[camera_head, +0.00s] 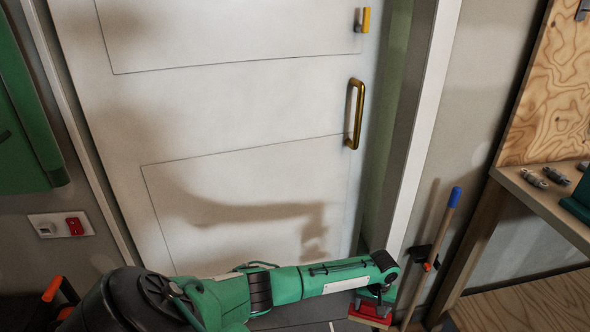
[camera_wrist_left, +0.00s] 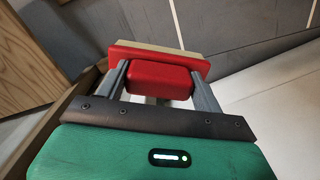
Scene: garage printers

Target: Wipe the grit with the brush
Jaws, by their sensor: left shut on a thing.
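My left gripper (camera_head: 376,294) is low in front of the right side of the white door, near the floor at the door frame. It is shut on a red brush (camera_head: 370,312), which hangs below the fingers. In the left wrist view the brush's red block (camera_wrist_left: 158,81) sits between the two grey fingers, with a pale strip along its far side. I cannot make out any grit in either view. My right gripper is not in view.
The white door (camera_head: 230,100) has a brass handle (camera_head: 355,115). A blue-tipped pole (camera_head: 439,235) leans close to the right of my left gripper. A wooden bench (camera_head: 545,200) stands at the right, with small metal parts on it. A switch plate (camera_head: 60,225) is on the left wall.

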